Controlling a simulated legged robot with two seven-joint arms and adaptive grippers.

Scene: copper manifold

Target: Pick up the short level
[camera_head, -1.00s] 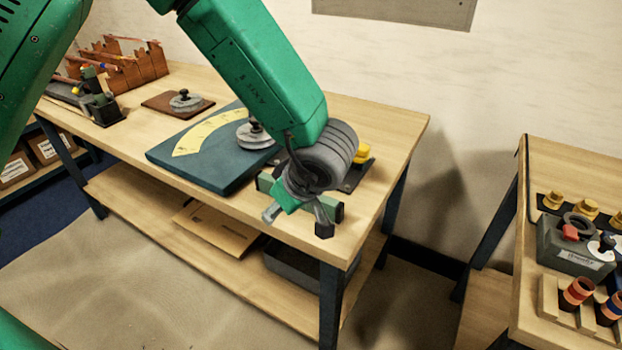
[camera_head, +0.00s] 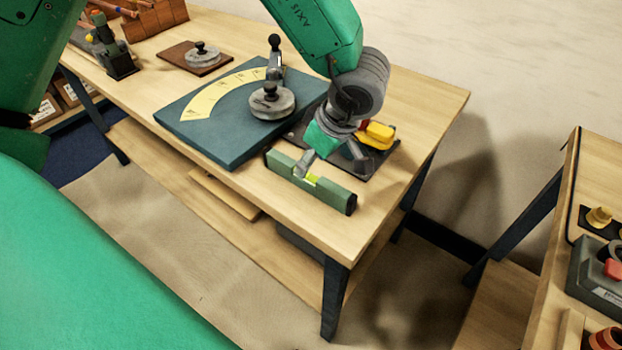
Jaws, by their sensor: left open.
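The short level (camera_head: 334,192) is a green bar with black end caps and a yellow-green vial near its middle. It lies on the workbench near the front edge, right of the blue board. My left gripper (camera_head: 333,164) is open and points down just behind and above the level's middle. One finger overlaps the level close to the vial, and the other is to the right, behind it. I cannot tell whether either finger touches it. My right gripper is not in view.
The blue board (camera_head: 200,130) with a yellow scale carries a grey knobbed disc (camera_head: 271,101). A dark plate with a yellow piece (camera_head: 377,134) lies behind the gripper. A brown plate (camera_head: 175,57) is farther back. The bench's right end (camera_head: 425,120) is clear.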

